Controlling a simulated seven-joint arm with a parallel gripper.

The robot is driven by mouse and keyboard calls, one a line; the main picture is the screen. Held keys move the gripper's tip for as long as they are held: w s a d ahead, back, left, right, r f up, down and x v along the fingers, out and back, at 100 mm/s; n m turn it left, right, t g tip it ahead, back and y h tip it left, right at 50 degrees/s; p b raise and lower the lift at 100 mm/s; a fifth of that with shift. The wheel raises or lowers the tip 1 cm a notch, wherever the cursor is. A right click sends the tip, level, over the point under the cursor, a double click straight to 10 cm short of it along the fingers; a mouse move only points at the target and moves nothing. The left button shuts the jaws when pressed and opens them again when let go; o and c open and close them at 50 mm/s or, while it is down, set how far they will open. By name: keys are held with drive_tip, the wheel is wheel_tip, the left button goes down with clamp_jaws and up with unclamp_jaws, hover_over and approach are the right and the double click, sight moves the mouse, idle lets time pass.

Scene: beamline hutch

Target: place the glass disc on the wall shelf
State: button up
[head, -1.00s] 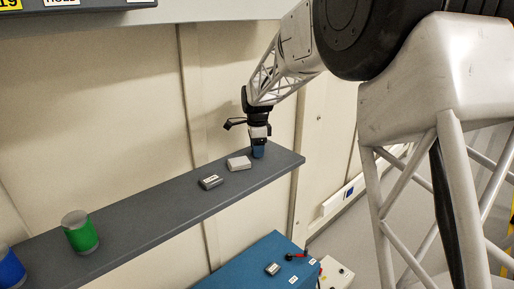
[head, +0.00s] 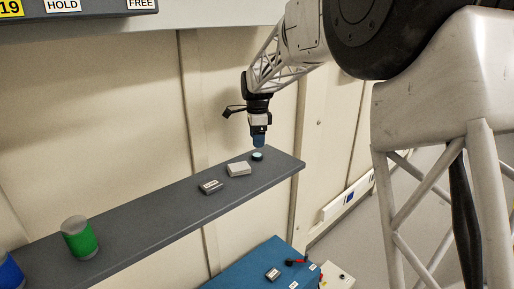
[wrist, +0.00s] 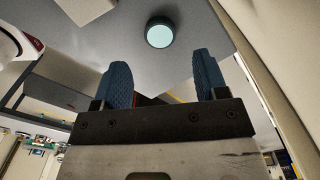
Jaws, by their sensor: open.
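The glass disc (head: 257,156), pale cyan with a dark rim, lies flat on the grey wall shelf (head: 150,220) near its right end. It also shows in the wrist view (wrist: 160,33), beyond the fingertips. My gripper (head: 259,142) is above the disc, pointing down, with a visible gap between. In the wrist view its two blue fingers (wrist: 164,75) are spread apart with nothing between them.
A white box (head: 238,168) and a small dark grey labelled box (head: 210,187) stand left of the disc. A green can (head: 79,238) and a blue can (head: 10,272) are farther left. A blue cabinet (head: 245,268) is below the shelf. The wall is close behind.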

sight(259, 156)
wheel_tip(259, 156, up, 6)
idle(0.4)
idle(0.3)
idle(0.4)
drive_tip(key=s+d+r+n+t, duration=0.15)
drive_tip(key=s+d+n, duration=0.25)
drive_tip(key=s+d, duration=0.55)
drive_tip(key=s+d+r+n, duration=0.2)
drive_tip(key=s+d+n, duration=0.25)
drive_tip(key=s, duration=0.95)
drive_tip(key=s+d+f+n, duration=0.2)
drive_tip(key=s+d+f, duration=0.1)
drive_tip(key=s, duration=0.6)
drive_tip(key=s+d+f+n, duration=0.2)
drive_tip(key=s+f, duration=0.2)
drive_tip(key=s, duration=0.4)
drive_tip(key=s+d+f+n+t, duration=0.1)
drive_tip(key=s+d+f+n, duration=0.2)
drive_tip(key=s, duration=0.6)
drive_tip(key=shift+s+d+f, duration=0.25)
drive_tip(key=shift+s+d, duration=0.1)
